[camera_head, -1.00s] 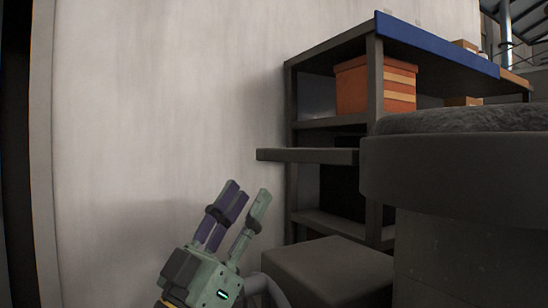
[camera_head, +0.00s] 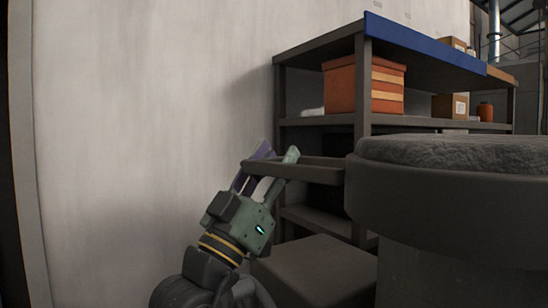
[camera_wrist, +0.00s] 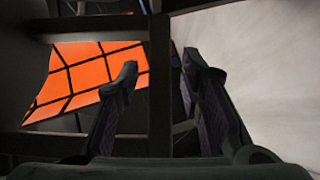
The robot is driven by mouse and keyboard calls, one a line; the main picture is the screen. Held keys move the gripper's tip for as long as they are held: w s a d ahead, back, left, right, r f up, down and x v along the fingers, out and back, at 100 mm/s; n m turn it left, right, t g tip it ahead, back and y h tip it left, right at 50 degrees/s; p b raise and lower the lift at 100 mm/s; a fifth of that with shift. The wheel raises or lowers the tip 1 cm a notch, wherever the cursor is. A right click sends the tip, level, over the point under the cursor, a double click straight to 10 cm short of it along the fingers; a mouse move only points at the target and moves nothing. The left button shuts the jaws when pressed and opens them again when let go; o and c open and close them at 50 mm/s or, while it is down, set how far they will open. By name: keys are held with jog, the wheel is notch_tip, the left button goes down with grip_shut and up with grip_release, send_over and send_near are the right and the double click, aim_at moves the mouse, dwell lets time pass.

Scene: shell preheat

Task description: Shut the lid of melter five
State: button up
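A large round dark grey body (camera_head: 440,195) with a rough, stone-like top (camera_head: 455,152) stands at the right of the head view; I take it for the melter, but no number shows. A flat dark bar (camera_head: 318,172) sticks out from its left side. I cannot tell which part is the lid or how far it is open. My gripper (camera_head: 276,153) is open at the left end of the bar. In the wrist view my gripper (camera_wrist: 160,72) has a finger on each side of a dark upright bar (camera_wrist: 160,100), apparently the same one. Contact cannot be told.
A shelf unit (camera_head: 363,85) with a blue edge holds an orange box (camera_head: 340,90) and smaller boxes behind. A dark low block (camera_head: 318,270) stands below the bar. A pale wall (camera_head: 130,150) fills the left. An orange panel with dark lines (camera_wrist: 80,70) shows in the wrist view.

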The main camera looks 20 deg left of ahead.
grip_shut()
dwell(0.4)
dwell(0.4)
